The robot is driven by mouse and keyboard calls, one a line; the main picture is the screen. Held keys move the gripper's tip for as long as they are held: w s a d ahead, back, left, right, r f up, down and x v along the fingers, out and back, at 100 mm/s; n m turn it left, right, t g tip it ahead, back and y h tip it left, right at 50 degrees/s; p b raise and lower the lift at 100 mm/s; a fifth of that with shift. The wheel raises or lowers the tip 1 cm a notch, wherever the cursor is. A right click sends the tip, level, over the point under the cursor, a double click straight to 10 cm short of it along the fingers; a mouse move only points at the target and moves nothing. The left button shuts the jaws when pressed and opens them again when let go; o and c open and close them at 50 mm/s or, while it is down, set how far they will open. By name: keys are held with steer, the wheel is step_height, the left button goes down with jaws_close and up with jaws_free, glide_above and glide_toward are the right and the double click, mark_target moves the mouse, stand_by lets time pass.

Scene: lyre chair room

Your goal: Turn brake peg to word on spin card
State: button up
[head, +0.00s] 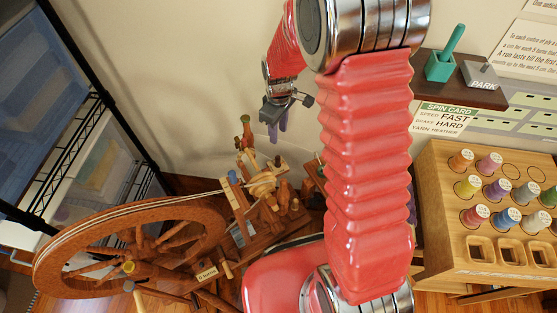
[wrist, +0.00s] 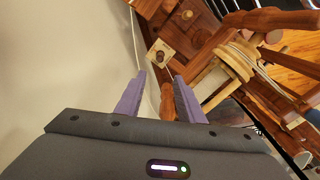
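The spin card (head: 445,118) on the wall at right reads SPEED FAST, a line that looks like BRAKE HARD, and YARN HEATHER. The wooden spinning wheel (head: 130,225) stands at lower left. Its upright parts carry several small pegs, one blue-topped (head: 232,177); I cannot tell which is the brake peg. My gripper (head: 278,132) is above these parts, pointing down, its purple fingers apart and empty. In the wrist view, my gripper (wrist: 160,75) has a square wooden plate with a round knob (wrist: 160,56) beyond its fingertips, apart from them. A spool (wrist: 232,62) is to the right.
A wooden rack (head: 440,190) with several coloured spools stands at right. A dark shelf (head: 425,65) above holds a green holder (head: 440,66) and a PARK block (head: 482,76). A black wire rack with bins (head: 90,150) stands at left. The wall is close behind my gripper.

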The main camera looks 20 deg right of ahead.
glide_above(278, 157)
steer(key=shift+n+g, duration=0.3)
steer(key=shift+n, duration=0.1)
step_height(278, 157, down, 5)
steer(key=shift+w, duration=0.1)
step_height(278, 157, down, 14)
steer(key=shift+r, duration=0.1)
stand_by(0.6)
